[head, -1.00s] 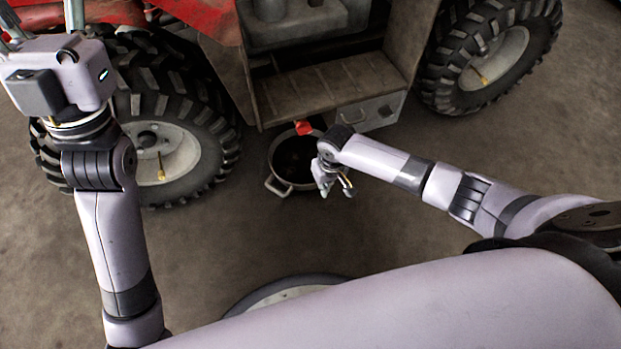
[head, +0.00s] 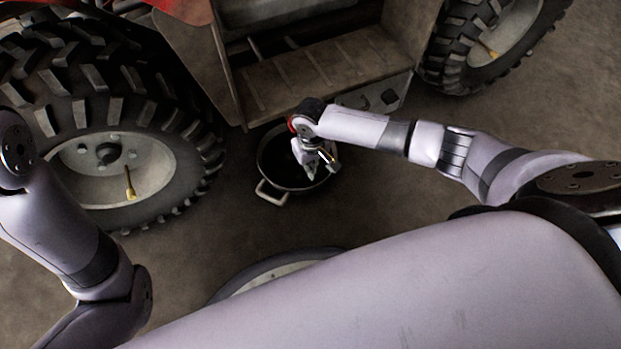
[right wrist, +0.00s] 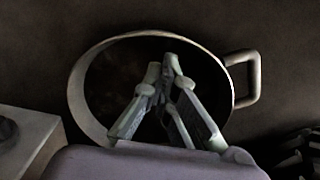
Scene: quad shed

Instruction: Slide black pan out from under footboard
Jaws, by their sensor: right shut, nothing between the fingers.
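The black pan (head: 277,153) is a round, dark pan with a pale rim. It lies on the floor at the front edge of the footboard (head: 330,80), and a loop handle points toward me. In the right wrist view the pan (right wrist: 100,85) lies beneath the fingers, with its loop handle on the right. My right gripper (head: 313,175) is shut and empty, over the pan's interior; I cannot tell whether it touches the pan. It also shows in the right wrist view (right wrist: 170,62). The far side of the pan is partly hidden by my right arm. My left gripper is out of view.
A large knobbly tyre (head: 185,140) stands left of the pan, and another tyre (head: 450,60) stands at the upper right. A grey box (head: 385,97) with dark knobs is beside the footboard's right end.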

